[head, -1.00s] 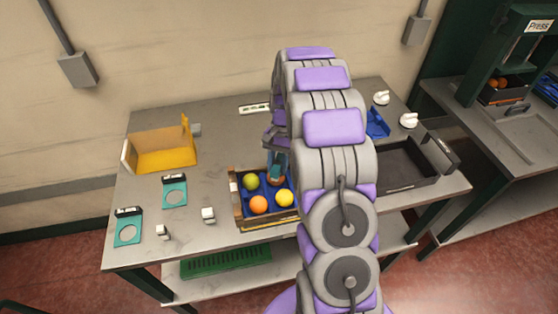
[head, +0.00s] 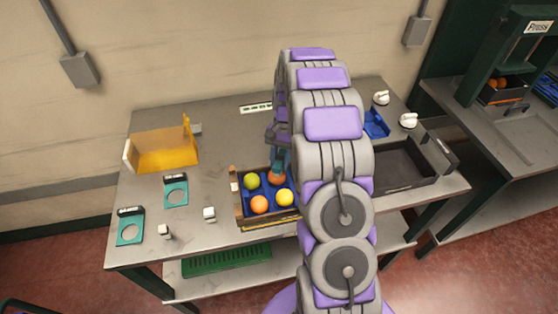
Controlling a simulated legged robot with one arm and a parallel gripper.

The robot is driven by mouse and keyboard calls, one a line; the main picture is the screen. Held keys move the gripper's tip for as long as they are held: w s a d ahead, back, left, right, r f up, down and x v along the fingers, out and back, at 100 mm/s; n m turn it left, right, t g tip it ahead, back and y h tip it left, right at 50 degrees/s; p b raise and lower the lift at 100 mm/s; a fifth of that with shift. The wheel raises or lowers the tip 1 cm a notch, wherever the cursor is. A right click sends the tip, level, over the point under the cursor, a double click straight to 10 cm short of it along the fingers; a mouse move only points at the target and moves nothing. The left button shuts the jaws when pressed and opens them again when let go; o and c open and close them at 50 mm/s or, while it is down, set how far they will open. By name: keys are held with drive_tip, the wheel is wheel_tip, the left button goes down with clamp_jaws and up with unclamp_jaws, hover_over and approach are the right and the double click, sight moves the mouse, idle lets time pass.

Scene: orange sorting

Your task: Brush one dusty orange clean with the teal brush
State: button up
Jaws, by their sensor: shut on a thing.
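A small crate with a blue inner tray (head: 240,208) stands near the front of the table, left of my arm. My gripper (head: 279,150) points down above that back-right orange, partly hidden by my arm. It is shut on the teal brush (head: 281,162), which shows as a small teal-blue piece just above the orange. I cannot tell whether the bristles touch the fruit.
A yellow open bin (head: 165,160) and two teal ring stands (head: 175,193) are on the left. A dark tray (head: 405,168), a blue holder (head: 376,124) and white knobs (head: 408,120) lie right of my arm. The left-middle tabletop is mostly clear.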

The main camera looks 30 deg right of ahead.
drive_tip(key=shift+s+a+f, duration=0.1)
drive_tip(key=shift+s+a, duration=0.9)
drive_tip(key=shift+w+d, duration=0.1)
drive_tip(key=shift+w+d+p, duration=0.5)
drive_tip(key=shift+w+d, duration=0.05)
drive_tip(key=shift+w, duration=0.15)
drive_tip(key=shift+w+d, duration=0.2)
drive_tip(key=shift+d, duration=0.15)
drive_tip(key=shift+s+a, duration=0.95)
drive_tip(key=shift+a, duration=0.05)
drive_tip(key=shift+w+d+p, duration=0.1)
drive_tip(key=shift+w+p, duration=0.05)
drive_tip(key=shift+p, duration=0.15)
